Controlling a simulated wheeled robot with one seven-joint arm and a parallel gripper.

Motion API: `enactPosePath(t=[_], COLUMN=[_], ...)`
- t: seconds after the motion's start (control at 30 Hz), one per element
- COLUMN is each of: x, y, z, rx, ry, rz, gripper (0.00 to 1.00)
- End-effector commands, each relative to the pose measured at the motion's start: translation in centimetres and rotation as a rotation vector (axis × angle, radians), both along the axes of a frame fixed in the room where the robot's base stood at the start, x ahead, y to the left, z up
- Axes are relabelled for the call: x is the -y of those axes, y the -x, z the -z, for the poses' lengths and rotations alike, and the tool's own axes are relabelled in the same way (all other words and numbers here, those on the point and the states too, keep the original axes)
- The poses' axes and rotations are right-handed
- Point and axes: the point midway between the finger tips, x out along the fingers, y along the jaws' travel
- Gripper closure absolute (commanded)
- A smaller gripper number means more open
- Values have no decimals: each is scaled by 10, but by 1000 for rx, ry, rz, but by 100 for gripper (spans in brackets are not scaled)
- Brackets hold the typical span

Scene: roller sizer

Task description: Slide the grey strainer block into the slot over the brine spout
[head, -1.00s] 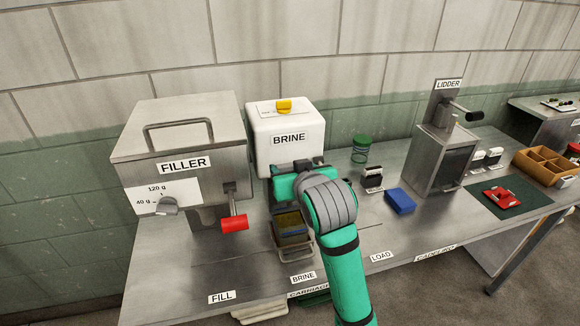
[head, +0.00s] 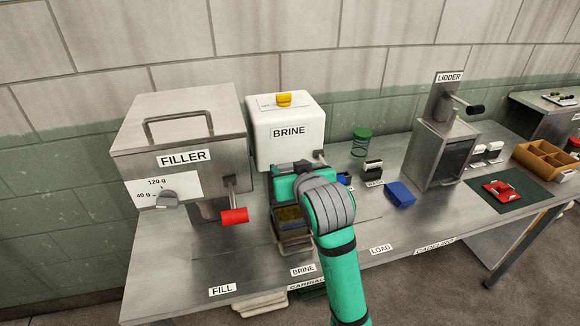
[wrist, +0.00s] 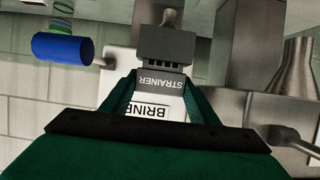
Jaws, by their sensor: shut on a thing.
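The grey strainer block (wrist: 163,55), labelled STRAINER, shows in the wrist view with dark teeth along one edge. My gripper (wrist: 163,88) is shut on it, with a green finger at each side. In the head view my gripper (head: 288,185) is in front of the lower part of the white BRINE machine (head: 290,132). The machine's label also shows upside down behind the block in the wrist view (wrist: 155,104). The block cannot be made out clearly in the head view. The spout and its slot are hidden there behind my gripper.
A container (head: 290,238) stands below my gripper. The FILLER (head: 180,150), with a red handle (head: 234,216), is at left. The brine lever's blue handle (wrist: 62,47) shows in the wrist view. A blue block (head: 400,195) and a green jar (head: 361,143) are at right.

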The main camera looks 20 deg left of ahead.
Motion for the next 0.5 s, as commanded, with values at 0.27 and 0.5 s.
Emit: enactPosePath(t=[0.27, 0.5], x=[0, 0], y=[0, 0], z=[6, 11], rx=[0, 0], ry=[0, 0], rz=[0, 1], gripper=[68, 68])
